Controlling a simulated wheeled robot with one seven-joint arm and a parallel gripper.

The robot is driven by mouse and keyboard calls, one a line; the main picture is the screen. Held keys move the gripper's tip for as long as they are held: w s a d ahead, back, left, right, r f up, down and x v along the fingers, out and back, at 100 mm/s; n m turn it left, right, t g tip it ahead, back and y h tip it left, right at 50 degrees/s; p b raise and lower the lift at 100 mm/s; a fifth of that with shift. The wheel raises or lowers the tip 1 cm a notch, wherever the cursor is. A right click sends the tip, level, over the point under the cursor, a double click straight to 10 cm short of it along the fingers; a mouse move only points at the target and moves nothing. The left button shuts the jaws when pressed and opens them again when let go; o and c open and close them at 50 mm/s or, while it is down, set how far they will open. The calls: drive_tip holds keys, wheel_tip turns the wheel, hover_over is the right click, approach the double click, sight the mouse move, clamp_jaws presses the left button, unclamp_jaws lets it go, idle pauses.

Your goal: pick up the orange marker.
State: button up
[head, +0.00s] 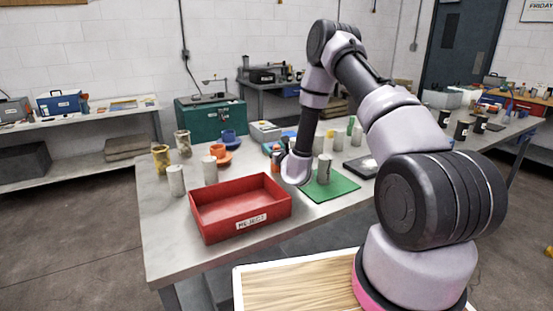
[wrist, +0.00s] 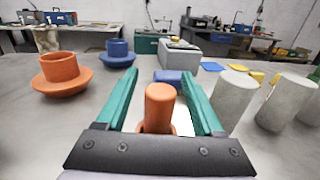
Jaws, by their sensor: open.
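In the wrist view an upright orange cylinder, which looks like the orange marker (wrist: 160,105), stands between the two teal fingers of my gripper (wrist: 160,76). The fingers are open, with a gap visible on each side of the cylinder's upper part. Its lower end is partly hidden by the gripper body. In the head view my wrist hides the fingers, and I cannot make out the marker clearly there.
An orange flanged cup (wrist: 62,75) and a blue one (wrist: 117,53) stand left of the fingers. Pale cylinders (wrist: 233,98) stand close on the right. A red tray (head: 212,223) and a green mat (head: 345,186) lie on the grey table (head: 160,228).

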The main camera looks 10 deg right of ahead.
clamp_jaws()
